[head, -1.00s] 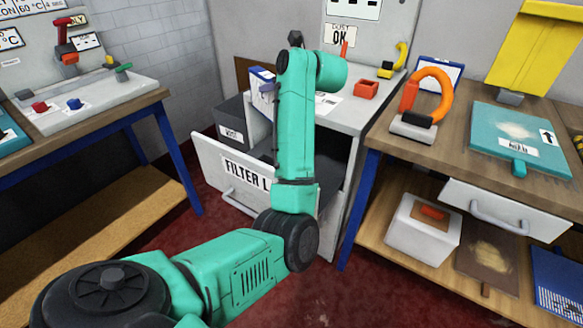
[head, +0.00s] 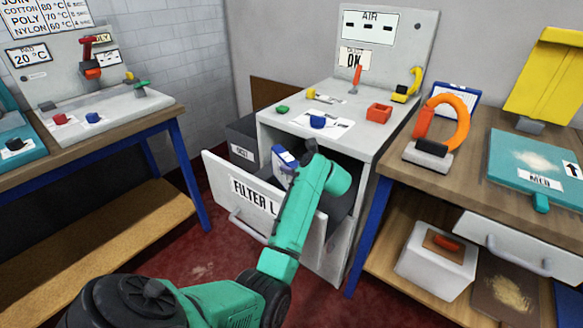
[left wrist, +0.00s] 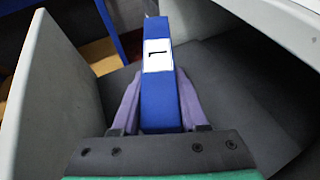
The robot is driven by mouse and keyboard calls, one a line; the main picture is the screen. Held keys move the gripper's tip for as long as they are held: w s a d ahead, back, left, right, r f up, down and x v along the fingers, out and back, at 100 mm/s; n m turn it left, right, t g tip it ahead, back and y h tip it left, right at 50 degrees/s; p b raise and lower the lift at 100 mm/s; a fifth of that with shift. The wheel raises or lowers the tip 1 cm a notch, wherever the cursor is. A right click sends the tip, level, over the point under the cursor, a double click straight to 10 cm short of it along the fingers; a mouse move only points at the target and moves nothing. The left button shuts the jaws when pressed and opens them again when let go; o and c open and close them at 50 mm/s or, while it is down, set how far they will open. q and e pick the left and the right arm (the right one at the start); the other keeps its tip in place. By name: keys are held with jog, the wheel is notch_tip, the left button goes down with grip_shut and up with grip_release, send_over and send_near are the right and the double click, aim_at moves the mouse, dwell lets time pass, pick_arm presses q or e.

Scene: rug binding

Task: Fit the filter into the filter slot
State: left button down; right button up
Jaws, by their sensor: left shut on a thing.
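The filter is a blue block with a white label, seen in the left wrist view (left wrist: 157,95) and partly in the head view (head: 284,157). My left gripper (left wrist: 158,82) is shut on it, one purple finger on each side. It holds the filter inside the open drawer (head: 233,186), whose front reads "FILTER L". In the left wrist view the filter stands over a dark floor between grey walls. My arm hides much of the drawer in the head view. I cannot make out the filter slot or whether the filter touches the floor. My right gripper is not in view.
A dark bin (head: 242,143) stands left of the cabinet. Workbenches flank it on both sides.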

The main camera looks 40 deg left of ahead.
pick_arm(q)
jog(key=shift+f+b, duration=0.3)
jog(key=shift+f, duration=0.05)
jog(key=shift+c, duration=2.2)
grip_release()
